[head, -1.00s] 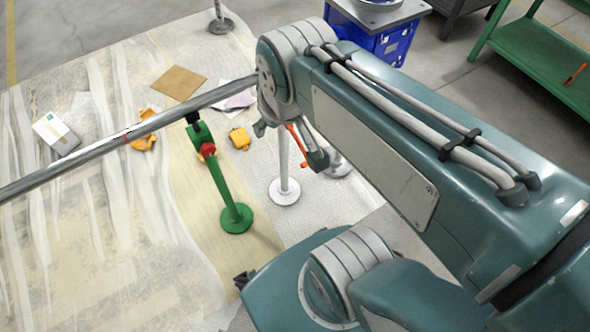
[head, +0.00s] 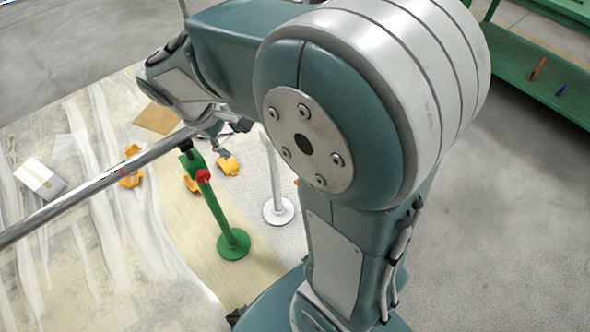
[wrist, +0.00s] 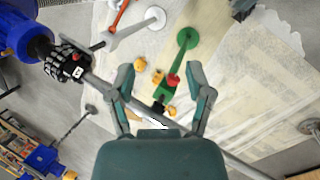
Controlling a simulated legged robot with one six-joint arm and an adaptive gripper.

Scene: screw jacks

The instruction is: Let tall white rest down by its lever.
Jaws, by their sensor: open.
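The tall white rest (head: 277,190) stands upright on a round white base, right of the green rest (head: 218,215). My arm hides part of it in the head view. The white rest also shows at the wrist view's top (wrist: 132,30), with its orange-red lever (wrist: 121,13) beside the post. A long metal pipe (head: 100,183) crosses at the green rest's head. I cannot tell whether the pipe touches the white rest. My gripper (wrist: 160,82) is open and empty, with its fingers spread above the pipe and the green rest. In the head view my gripper (head: 226,133) is small and partly hidden.
Yellow-orange pieces (head: 229,165), a brown sheet (head: 157,118) and a white box (head: 40,178) lie on the floor sheeting. A blue body with a black fitting (wrist: 68,62) is at the wrist view's left. A green shelf (head: 530,70) stands at the right.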

